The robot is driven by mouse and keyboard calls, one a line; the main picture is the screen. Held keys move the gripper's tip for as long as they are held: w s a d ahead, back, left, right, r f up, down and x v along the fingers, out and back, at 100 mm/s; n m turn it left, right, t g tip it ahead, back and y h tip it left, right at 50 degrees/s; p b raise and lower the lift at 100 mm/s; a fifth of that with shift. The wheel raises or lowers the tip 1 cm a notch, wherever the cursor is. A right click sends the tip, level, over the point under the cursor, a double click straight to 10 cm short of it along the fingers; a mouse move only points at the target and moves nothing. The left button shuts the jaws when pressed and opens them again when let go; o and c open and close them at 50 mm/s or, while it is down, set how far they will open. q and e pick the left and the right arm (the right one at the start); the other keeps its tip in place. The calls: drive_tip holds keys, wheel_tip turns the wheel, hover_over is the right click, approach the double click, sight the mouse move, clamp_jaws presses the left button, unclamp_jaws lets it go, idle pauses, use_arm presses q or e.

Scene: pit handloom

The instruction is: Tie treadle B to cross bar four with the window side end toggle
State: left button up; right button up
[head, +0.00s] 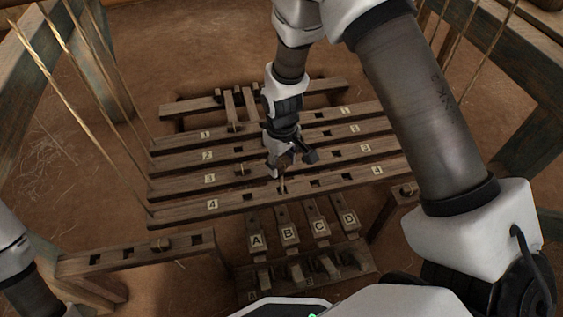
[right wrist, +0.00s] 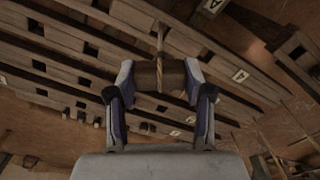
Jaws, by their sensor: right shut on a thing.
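Cross bar four (head: 240,204) is the nearest of the slotted wooden bars, labelled 4 at both ends. Treadle B (head: 288,235) lies below it, between treadles A (head: 257,240) and C (head: 318,229). My right gripper (head: 284,163) is just above and behind the middle of bar four. In the right wrist view the gripper (right wrist: 160,84) is shut on a wooden toggle (right wrist: 145,76), with a twisted cord (right wrist: 160,38) at its middle. In the head view a short cord (head: 283,186) shows at bar four below the gripper; its lower run is hidden. My left gripper is out of view.
Cross bars one (head: 180,141), two (head: 180,158) and three (head: 180,184) lie behind bar four. Slotted side rails stand at left (head: 110,259) and right (head: 384,215). Slanting cords (head: 90,120) hang at the left. My right arm covers much of the right side.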

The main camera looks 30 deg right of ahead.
sight(282, 174)
drive_tip(key=shift+f+b, duration=3.3)
drive_tip(key=shift+b, duration=0.05)
wheel_tip(282, 174, down, 4)
drive_tip(key=shift+b, duration=0.4)
drive_tip(key=o, duration=1.1)
drive_tip(key=shift+c, duration=0.2)
